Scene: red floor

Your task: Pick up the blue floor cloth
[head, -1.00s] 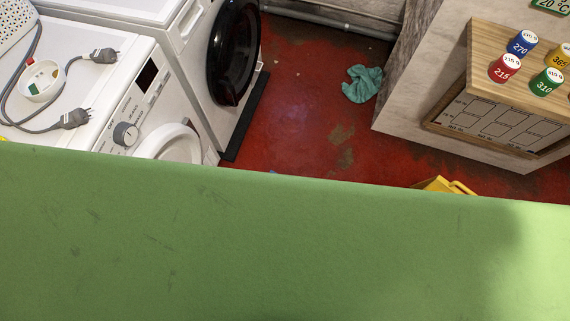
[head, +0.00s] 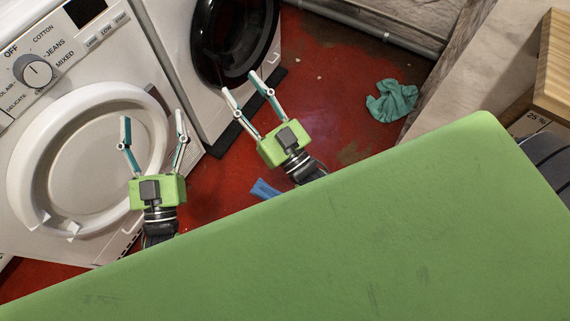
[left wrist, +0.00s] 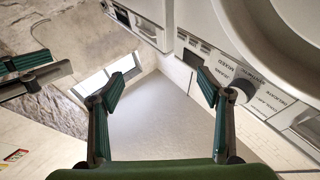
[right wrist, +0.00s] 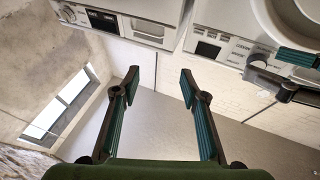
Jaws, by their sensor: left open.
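A piece of blue cloth (head: 264,190) shows on the red floor in the head view, just beyond the edge of my green body. The rest of it is hidden behind that edge and my right arm. My left gripper (head: 152,132) is open and empty in front of the white washing machine door. My right gripper (head: 246,90) is open and empty, up and to the right of the left one, above the blue cloth in the picture. In the left wrist view the left fingers (left wrist: 160,88) are apart with nothing between them. In the right wrist view the right fingers (right wrist: 158,82) are also apart and empty.
A white washing machine (head: 92,75) stands at the left, with a black-doored machine (head: 232,40) behind it.

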